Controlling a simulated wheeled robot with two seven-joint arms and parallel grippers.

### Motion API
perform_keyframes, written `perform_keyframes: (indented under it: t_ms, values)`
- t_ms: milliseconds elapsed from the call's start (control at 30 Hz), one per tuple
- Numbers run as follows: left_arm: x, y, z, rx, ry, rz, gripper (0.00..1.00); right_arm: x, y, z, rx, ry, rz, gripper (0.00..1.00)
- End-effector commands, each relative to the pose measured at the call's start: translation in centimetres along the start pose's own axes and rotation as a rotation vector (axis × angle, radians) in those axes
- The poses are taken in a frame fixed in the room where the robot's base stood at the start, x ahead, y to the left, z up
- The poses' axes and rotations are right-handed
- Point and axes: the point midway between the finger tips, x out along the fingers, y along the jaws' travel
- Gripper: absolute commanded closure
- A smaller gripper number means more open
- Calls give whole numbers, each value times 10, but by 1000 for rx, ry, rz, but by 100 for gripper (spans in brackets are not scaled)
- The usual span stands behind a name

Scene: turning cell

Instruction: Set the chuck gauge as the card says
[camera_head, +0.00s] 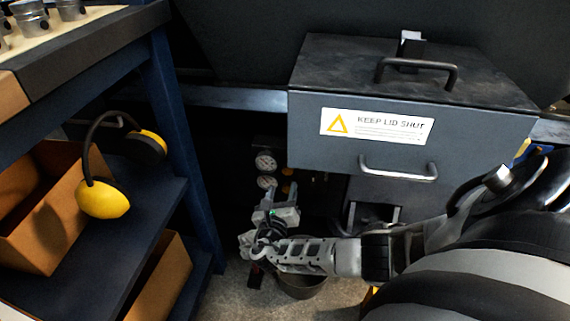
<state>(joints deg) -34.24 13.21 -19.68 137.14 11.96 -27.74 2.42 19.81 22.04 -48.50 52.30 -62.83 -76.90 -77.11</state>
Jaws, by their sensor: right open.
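The lower gauge (267,182) is partly behind my right gripper. Their needles and markings are too small to read, and I cannot tell which is the chuck gauge. My right gripper (280,191) is open, its fingers pointing up and away just in front of the lower gauge. I cannot tell whether it touches anything. No readable setting card shows. My left gripper is out of view.
The grey box (460,150) with a "KEEP LID SHUT" label (376,125) and two handles overhangs on the right. A blue shelf rack (185,150) with yellow ear defenders (104,198) and cardboard boxes stands left. A dark bucket (302,288) is on the floor below my arm.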

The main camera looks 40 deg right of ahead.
Motion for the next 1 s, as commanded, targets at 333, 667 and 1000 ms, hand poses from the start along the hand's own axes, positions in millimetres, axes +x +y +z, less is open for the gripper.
perform_keyframes:
  t_ms: [333,667,1000]
  values:
    - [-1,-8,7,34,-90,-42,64,-74,0,1,-1,2,2,50]
    - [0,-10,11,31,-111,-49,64,-91,0,0,-1,0,-1,50]
    - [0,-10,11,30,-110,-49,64,-90,0,-1,-1,0,0,50]
